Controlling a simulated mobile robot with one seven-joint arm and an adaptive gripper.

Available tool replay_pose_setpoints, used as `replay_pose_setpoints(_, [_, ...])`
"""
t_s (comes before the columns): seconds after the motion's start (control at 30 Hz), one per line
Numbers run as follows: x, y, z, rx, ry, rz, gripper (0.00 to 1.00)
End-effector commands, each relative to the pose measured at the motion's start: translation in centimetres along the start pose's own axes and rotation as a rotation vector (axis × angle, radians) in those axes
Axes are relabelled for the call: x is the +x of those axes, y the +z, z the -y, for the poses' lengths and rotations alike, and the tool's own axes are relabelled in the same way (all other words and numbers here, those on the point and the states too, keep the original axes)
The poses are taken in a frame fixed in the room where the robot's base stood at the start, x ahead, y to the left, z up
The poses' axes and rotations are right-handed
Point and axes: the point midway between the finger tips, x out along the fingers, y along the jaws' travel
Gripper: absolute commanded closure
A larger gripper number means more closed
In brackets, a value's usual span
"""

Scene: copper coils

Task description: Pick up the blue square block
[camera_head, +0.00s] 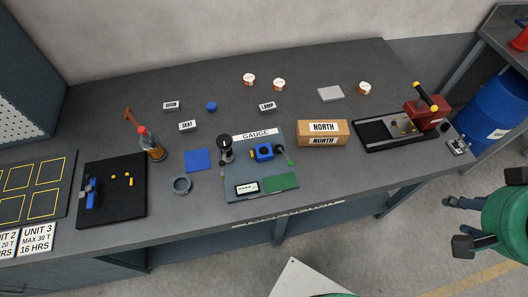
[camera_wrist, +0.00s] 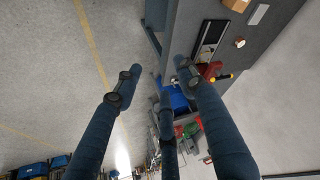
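A blue block (camera_head: 264,152) with a dark round mark sits on the grey gauge board (camera_head: 235,184), near the middle of the bench in the head view. A flat blue square (camera_head: 198,160) lies on the bench to its left; I cannot tell its thickness. My gripper (camera_head: 465,222) is off the bench's right end, above the floor, far from both. In the wrist view my gripper (camera_wrist: 158,88) has its dark blue fingers spread apart, with nothing held between them. Neither blue square thing shows clearly in the wrist view.
A NORTH box (camera_head: 322,134) and a red-and-black device (camera_head: 427,112) stand between the gauge board and my gripper. A bottle (camera_head: 152,145), a grey ring (camera_head: 181,185) and a black board (camera_head: 112,190) lie to the left. A blue drum (camera_head: 491,112) stands beyond the bench.

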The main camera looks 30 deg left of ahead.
Motion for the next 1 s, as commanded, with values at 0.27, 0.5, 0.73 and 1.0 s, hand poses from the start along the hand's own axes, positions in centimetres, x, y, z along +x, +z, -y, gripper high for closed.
replay_pose_setpoints(0.27, [0.0, 0.0, 0.0, 0.0, 0.0, 0.0, 0.46])
replay_pose_setpoints(0.5, [0.0, 0.0, 0.0, 0.0, 0.0, 0.0, 0.27])
replay_pose_setpoints(0.73, [0.0, -0.2, 0.1, 0.002, -0.001, 0.002, 0.27])
replay_pose_setpoints(1.0, [0.6, -2.3, 1.9, 0.031, -0.013, 0.037, 0.27])
